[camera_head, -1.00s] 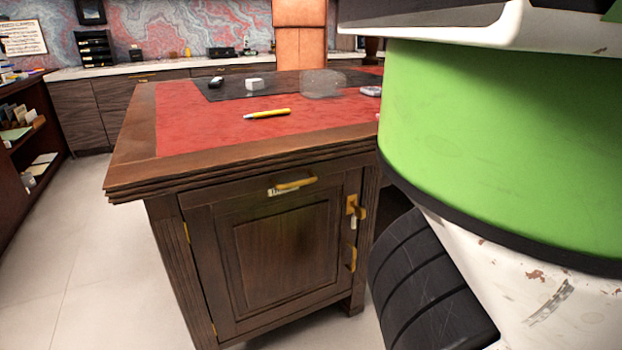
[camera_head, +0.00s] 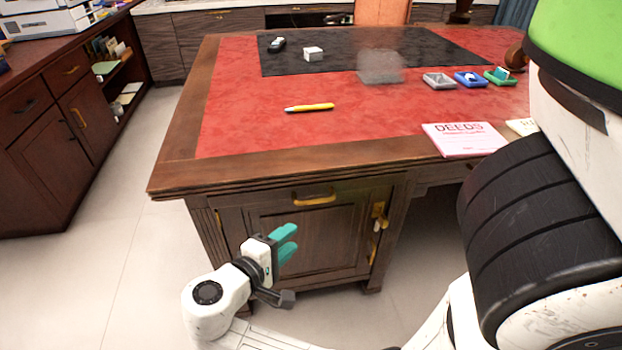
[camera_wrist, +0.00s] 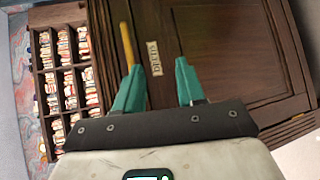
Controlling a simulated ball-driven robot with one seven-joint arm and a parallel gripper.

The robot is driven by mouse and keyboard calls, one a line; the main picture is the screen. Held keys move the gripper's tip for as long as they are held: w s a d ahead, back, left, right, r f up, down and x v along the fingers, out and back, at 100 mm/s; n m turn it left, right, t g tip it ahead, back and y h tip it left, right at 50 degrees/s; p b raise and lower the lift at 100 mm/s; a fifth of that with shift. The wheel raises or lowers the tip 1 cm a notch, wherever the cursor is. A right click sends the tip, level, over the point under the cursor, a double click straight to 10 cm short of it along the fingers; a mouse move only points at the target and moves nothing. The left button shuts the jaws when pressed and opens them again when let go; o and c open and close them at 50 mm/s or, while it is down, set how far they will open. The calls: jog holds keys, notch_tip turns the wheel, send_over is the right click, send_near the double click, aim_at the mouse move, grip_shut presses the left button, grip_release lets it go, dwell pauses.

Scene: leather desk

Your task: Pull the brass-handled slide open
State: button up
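The brass handle (camera_head: 314,199) is a short bar just under the desk's near top edge, above the panelled cabinet door (camera_head: 318,238). The slide's front there looks flush with the desk. In the wrist view the handle (camera_wrist: 127,45) stands beyond the left fingertip, beside a label reading DEEDS (camera_wrist: 154,58). My gripper (camera_head: 287,241) has two teal fingers and is in front of the cabinet, below and left of the handle. In the wrist view its fingers (camera_wrist: 159,65) are apart, with nothing between them; the label shows through the gap.
A brass latch (camera_head: 379,214) is on the right side of the cabinet door. On the red desktop (camera_head: 240,110) are a yellow pen (camera_head: 309,107), a DEEDS booklet (camera_head: 463,139) and small trays (camera_head: 470,79). A dark wood cabinet (camera_head: 58,120) stands left. Clear floor lies between.

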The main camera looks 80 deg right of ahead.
aim_at(312, 203)
notch_tip(312, 203, up, 4)
jog(key=h, duration=0.1)
jog(key=shift+g, duration=0.4)
jog(key=x, duration=1)
jog(key=shift+w+d+b, duration=0.15)
jog(key=shift+w+b, duration=0.15)
jog(key=shift+w, duration=0.05)
grip_shut()
